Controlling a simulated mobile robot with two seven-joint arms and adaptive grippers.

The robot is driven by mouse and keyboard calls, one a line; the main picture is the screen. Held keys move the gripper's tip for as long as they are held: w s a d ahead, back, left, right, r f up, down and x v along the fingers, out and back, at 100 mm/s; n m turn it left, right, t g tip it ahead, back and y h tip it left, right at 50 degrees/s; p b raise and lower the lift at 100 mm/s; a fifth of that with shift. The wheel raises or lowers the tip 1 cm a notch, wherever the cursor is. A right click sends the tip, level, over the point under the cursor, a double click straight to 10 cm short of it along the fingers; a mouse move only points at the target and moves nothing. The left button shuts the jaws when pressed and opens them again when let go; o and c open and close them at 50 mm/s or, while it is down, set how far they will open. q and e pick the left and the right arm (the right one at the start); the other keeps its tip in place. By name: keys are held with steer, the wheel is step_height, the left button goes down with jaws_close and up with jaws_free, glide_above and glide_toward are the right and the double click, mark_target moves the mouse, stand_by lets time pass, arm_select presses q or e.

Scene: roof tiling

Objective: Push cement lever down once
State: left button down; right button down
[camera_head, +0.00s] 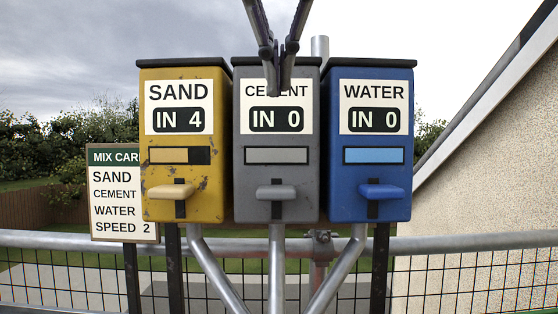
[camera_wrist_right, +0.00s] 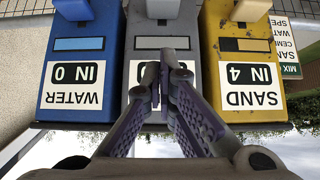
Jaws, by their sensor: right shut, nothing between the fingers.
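The grey cement dispenser (camera_head: 240,185) stands in the middle, its counter reading IN 0. Its grey lever (camera_head: 276,192) sticks out at the lower front over a dark slot. My right gripper (camera_head: 278,88) comes in from the top of the head view, shut and empty, in front of the cement label and well above the lever. In the right wrist view, which is upside down, the shut fingertips (camera_wrist_right: 158,75) cover part of the cement counter, and the cement lever (camera_wrist_right: 163,8) is at the top edge. My left gripper is not in view.
The yellow sand dispenser (camera_head: 215,170) on the left reads IN 4, its lever (camera_head: 170,191) level with the others. The blue water dispenser (camera_head: 335,180) on the right reads IN 0. A mix card sign (camera_head: 123,240) stands far left. A metal rail (camera_head: 465,241) runs below.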

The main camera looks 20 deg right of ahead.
glide_above(280, 189)
step_height(280, 189, down, 6)
steer(key=shift+s+a+f, duration=0.1)
steer(key=shift+s+f, duration=0.05)
steer(key=f, duration=0.3)
steer(key=shift+w+f, duration=0.3)
steer(key=shift+f, duration=0.45)
